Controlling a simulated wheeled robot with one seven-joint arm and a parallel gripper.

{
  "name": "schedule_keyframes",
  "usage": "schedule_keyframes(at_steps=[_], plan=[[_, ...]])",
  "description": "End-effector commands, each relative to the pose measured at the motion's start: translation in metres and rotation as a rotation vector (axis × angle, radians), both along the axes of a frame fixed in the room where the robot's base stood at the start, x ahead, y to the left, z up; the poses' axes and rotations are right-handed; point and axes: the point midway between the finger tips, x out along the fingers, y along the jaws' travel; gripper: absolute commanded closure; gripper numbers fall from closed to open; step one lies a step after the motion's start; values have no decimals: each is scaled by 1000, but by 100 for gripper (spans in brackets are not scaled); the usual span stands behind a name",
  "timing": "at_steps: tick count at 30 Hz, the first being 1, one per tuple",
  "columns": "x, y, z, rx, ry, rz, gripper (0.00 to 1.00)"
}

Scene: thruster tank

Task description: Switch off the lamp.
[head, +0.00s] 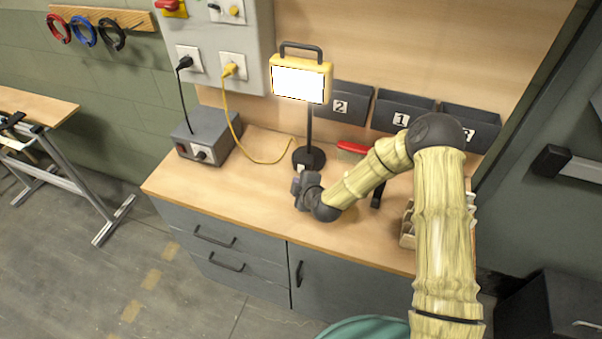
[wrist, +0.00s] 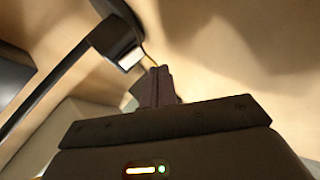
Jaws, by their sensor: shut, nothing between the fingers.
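The lamp (head: 301,82) has a yellow housing with a handle, and its panel glows bright white. It stands upright on a dark pole and a round dark base (head: 308,159) on the workbench. A small pale patch, perhaps its switch (head: 301,167), shows at the front of the base. In the wrist view the dark base (wrist: 112,37) is at the upper left, with a pale switch-like block (wrist: 130,60) on it. My gripper (head: 298,181) is just in front of the base. Its fingers (wrist: 158,75) are shut and empty, close to the block; contact cannot be told.
A yellow cable (head: 228,112) runs from a wall socket to the bench near the lamp. A grey box (head: 207,138) stands left. Numbered bins (head: 345,100) line the back, and a red-handled tool (head: 352,147) lies right of the base. The front left bench is clear.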

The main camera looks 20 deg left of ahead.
Motion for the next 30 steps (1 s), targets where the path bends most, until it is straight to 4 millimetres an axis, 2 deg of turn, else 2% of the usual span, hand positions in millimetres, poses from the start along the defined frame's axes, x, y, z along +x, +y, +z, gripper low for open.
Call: schedule_keyframes(at_steps=[6, 30], plan=[[13, -1, -2, -1, -2, 1, 100], [13, -1, -2, -1, -1, 1, 100]])
